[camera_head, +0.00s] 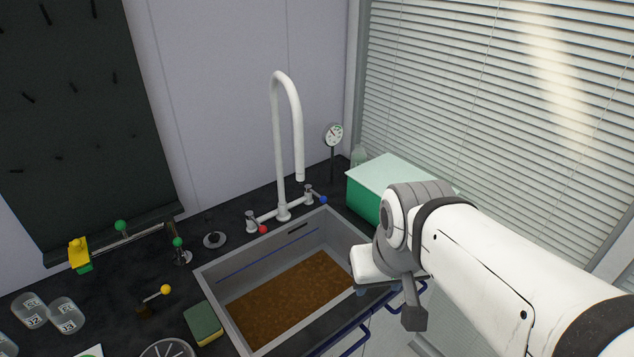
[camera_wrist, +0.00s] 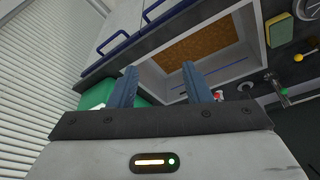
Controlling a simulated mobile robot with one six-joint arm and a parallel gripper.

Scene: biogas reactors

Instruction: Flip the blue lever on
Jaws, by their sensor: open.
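The blue lever (camera_head: 323,199) is the small blue-tipped handle on the right side of the white tap (camera_head: 283,212), behind the sink. A red-tipped handle (camera_head: 262,229) is on the tap's left side. My gripper (camera_wrist: 159,68) is open in the wrist view, with its two blue-grey fingers apart and nothing between them. In the head view my wrist is over the sink's right front side, to the right of and nearer than the blue lever, not touching it. The red tip (camera_wrist: 218,95) shows beside a finger in the wrist view; I cannot make out the blue lever there.
The sink (camera_head: 208,283) holds brown granular material (camera_head: 290,295). A green box (camera_head: 362,199) stands right of the tap, near the blinds. A dial gauge (camera_head: 333,134) stands behind. A sponge (camera_head: 203,323) and a yellow-knobbed lever (camera_head: 165,290) are left of the sink. Blue rails (camera_head: 355,341) run along the front.

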